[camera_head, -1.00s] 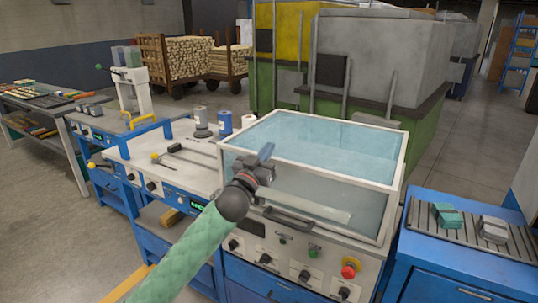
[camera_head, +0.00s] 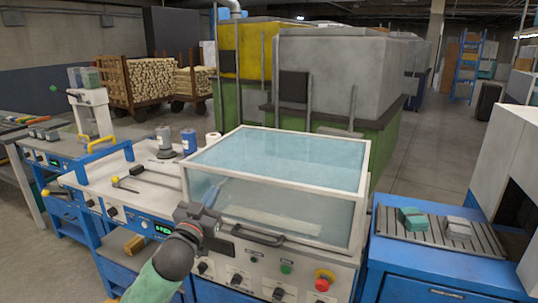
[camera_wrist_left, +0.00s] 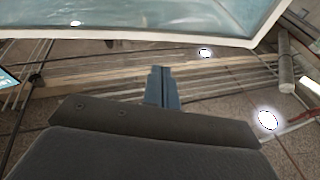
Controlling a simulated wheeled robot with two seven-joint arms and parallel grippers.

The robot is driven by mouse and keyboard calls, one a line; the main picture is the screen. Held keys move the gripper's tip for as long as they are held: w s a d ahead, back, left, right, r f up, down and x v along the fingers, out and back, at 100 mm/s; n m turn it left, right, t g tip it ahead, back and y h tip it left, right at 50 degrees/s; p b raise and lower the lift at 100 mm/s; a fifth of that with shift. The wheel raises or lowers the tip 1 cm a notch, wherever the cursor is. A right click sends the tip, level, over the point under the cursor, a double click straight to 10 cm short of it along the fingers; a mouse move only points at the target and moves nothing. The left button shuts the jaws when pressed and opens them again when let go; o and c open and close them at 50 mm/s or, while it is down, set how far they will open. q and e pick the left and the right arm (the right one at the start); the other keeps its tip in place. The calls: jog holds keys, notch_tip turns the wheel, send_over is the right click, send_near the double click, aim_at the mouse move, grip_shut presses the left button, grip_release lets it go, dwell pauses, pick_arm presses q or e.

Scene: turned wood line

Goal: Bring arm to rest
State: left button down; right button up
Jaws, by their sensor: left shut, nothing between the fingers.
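My left gripper (camera_head: 212,191) is in front of the left front part of the glass-sided machine cover (camera_head: 276,209) in the head view. Its dark wrist and green-sleeved arm come up from the bottom edge. The blue-grey fingers are together with nothing between them; they also show in the left wrist view (camera_wrist_left: 162,87). The pale rim of the cover (camera_wrist_left: 130,35) runs across the top of that view. Whether the fingers touch the cover cannot be told. My right gripper is in neither view.
Below the cover, a panel carries a handle (camera_head: 257,235), knobs and a red button (camera_head: 323,281). A blue cabinet (camera_head: 407,275) at right bears a slatted rack with a green block (camera_head: 413,219) and a grey block (camera_head: 458,227). A workbench with bottles (camera_head: 188,141) stands at left.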

pick_arm(q)
jog(key=s+a+f+g+y+p, duration=0.1)
jog(key=s+f+g+y, duration=0.3)
jog(key=f, duration=0.5)
jog(key=s+a+f+g+y, duration=0.1)
jog(key=s+f+g, duration=0.45)
jog(key=f, duration=0.45)
jog(key=s+d+f+g+p, duration=0.1)
jog(key=s+d+f+g, duration=0.1)
jog(key=s+f, duration=0.4)
jog(key=s+d+f+n+g+h+p, duration=0.1)
jog(key=s+d+f+g, duration=0.2)
jog(key=s+f, duration=0.4)
jog(key=s+d+f+g+h+p, duration=0.1)
jog(key=s+f+g, duration=0.3)
jog(key=s, duration=1.4)
notch_tip(320, 180, down, 3)
jog(key=shift+s+d+r+n+p, duration=0.2)
jog(key=shift+s+d+n+p, duration=0.3)
jog(key=shift+d, duration=0.4)
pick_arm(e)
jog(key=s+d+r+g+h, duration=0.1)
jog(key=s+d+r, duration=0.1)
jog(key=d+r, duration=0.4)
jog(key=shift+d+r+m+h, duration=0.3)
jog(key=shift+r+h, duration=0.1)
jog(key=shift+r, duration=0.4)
pick_arm(q)
jog(key=shift+w, duration=0.15)
